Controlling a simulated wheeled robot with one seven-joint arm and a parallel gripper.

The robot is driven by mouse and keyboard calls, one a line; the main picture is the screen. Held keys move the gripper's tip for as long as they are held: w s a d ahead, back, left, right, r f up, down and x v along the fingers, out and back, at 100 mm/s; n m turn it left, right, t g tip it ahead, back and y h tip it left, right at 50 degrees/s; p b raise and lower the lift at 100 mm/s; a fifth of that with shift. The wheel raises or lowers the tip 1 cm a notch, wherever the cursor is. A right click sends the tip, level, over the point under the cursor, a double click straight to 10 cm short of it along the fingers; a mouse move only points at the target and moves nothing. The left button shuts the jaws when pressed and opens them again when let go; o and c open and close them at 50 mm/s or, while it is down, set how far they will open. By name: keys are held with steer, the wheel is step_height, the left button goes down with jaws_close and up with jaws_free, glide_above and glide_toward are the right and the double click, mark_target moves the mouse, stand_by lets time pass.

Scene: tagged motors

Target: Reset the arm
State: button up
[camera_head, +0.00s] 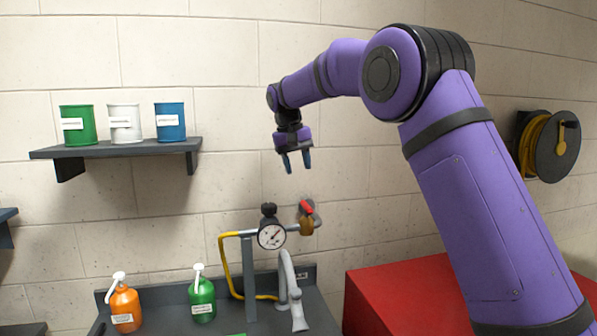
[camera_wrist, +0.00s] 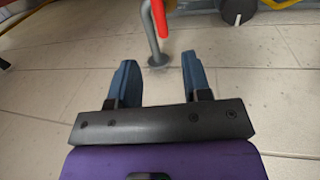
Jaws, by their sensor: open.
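My purple arm reaches across the right of the head view and bends down to my gripper (camera_head: 297,166). The gripper hangs in the air in front of the block wall, pointing down, above the gauge and valve. Its two blue fingers are apart with nothing between them. In the wrist view the gripper (camera_wrist: 160,80) also shows open and empty, with a grey post and a red handle (camera_wrist: 159,18) beyond the fingertips.
A pressure gauge (camera_head: 271,236) and a brass valve with a red handle (camera_head: 306,208) stand below my gripper. A shelf (camera_head: 120,149) with three cans is at left. Orange (camera_head: 124,306) and green (camera_head: 202,298) bottles stand on the bench. A red cabinet (camera_head: 400,290) and hose reel (camera_head: 557,147) are at right.

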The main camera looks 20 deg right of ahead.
steer(key=s+d+r+t+y, duration=0.1)
steer(key=s+d+r, duration=0.15)
steer(key=s, duration=0.55)
steer(key=s+d+r+t, duration=0.1)
steer(key=s+d+r, duration=0.15)
steer(key=s, duration=0.45)
steer(key=s+d+r+t+y, duration=0.1)
steer(key=s+d+r, duration=0.15)
steer(key=s, duration=0.55)
steer(key=s+d+f+t, duration=0.1)
steer(key=s+f, duration=0.4)
steer(key=s, duration=0.6)
steer(key=s+d+f+t, duration=0.1)
steer(key=s+f, duration=0.5)
steer(key=s, duration=0.6)
steer(key=shift+d, duration=0.3)
